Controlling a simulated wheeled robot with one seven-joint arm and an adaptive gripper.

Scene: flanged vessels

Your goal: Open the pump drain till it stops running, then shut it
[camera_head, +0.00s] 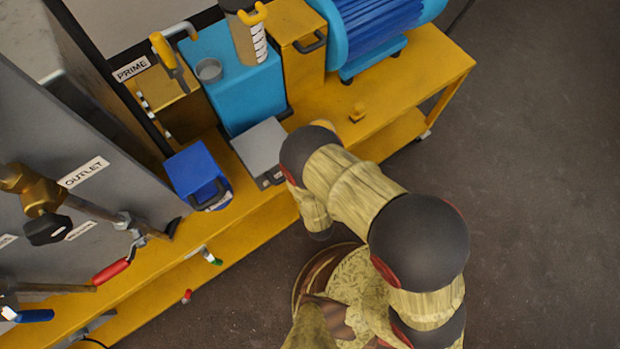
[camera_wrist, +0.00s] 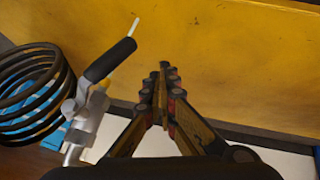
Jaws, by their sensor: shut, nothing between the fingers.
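In the wrist view, a small metal valve (camera_wrist: 82,128) with a black-sleeved lever (camera_wrist: 110,61) stands left of my gripper. Its lever slants up to the right and ends in a pale tip. No label shows on it, so I cannot tell whether it is the pump drain. My gripper (camera_wrist: 165,75) is shut and empty, to the right of the lever and apart from it, in front of a yellow panel (camera_wrist: 235,60). In the head view my arm hides the gripper. The blue pump (camera_head: 232,85) stands on the yellow skid. I see no running liquid.
A black coil (camera_wrist: 35,95) lies left of the valve. A blue box (camera_head: 198,175) and grey box (camera_head: 262,150) stand above. The floor at right is clear.

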